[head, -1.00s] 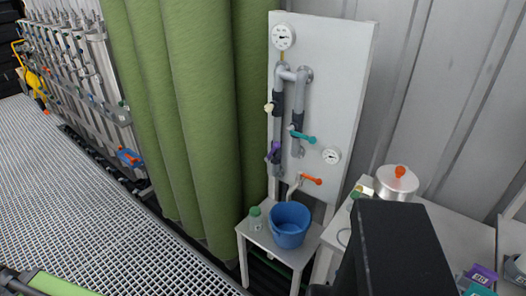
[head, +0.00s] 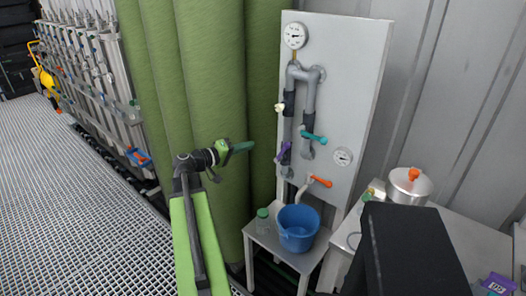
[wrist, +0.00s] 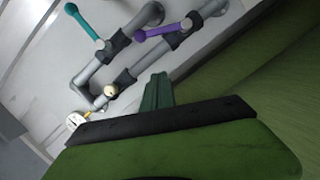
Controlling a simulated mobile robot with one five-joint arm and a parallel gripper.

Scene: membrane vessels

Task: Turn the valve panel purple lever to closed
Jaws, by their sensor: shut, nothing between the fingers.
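The purple lever (head: 283,150) is on the lower left pipe of the white valve panel (head: 345,85). In the head view it slants up to the right. In the wrist view the purple lever (wrist: 157,32) points left from its valve on the grey pipe. My gripper (head: 250,146) is shut and empty, pointing right toward the panel, left of the lever and apart from it. In the wrist view my gripper's green fingers (wrist: 158,92) show below the lever, not touching it.
A teal lever (head: 313,136), an orange lever (head: 321,181) and a cream knob (head: 280,108) are also on the panel. A blue bucket (head: 298,228) and a green-capped jar (head: 263,220) stand on a small table below. Green curtains (head: 215,80) hang on the left.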

